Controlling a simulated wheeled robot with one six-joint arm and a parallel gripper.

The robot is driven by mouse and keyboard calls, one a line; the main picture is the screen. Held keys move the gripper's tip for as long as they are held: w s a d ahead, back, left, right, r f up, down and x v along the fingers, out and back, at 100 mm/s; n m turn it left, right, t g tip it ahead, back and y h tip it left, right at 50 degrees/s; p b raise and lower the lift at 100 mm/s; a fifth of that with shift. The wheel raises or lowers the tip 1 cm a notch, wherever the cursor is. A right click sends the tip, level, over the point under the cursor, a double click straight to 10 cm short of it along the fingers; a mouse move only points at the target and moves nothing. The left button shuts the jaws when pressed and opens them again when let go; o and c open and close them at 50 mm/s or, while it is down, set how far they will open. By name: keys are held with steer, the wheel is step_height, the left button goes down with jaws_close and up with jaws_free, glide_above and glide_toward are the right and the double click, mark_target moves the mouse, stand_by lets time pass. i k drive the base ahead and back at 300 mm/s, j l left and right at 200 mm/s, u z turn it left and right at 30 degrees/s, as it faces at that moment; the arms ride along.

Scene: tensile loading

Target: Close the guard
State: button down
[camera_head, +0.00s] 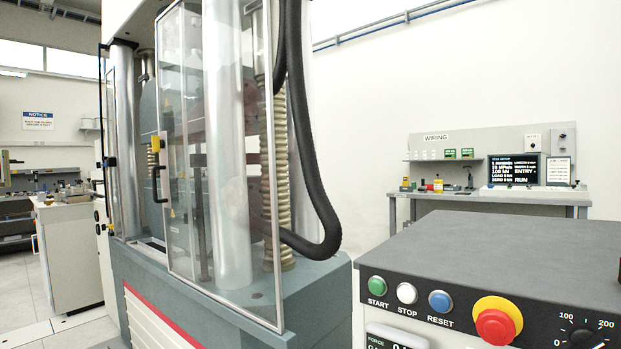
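The guard (235,200) is a tall clear panel with a thin metal frame on the front of the testing machine. A black pull handle (160,184) and a yellow block (155,143) sit at its left edge. This edge stands apart from the dark-edged clear panel (108,130) on the machine's left side, with a gap between them. Through the guard I see bright steel columns (226,150) and a ribbed bellows (275,180). My gripper is not in view, so its state and its distance from the handle are hidden.
A control console (500,255) with buttons and a red emergency stop (495,325) fills the lower right. A thick black hose (315,190) hangs at the machine's right. A workbench (490,195) stands behind. Floor (90,335) shows at lower left, beside a cabinet (75,255).

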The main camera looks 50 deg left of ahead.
mark_target(230, 192)
steer(key=u, duration=2)
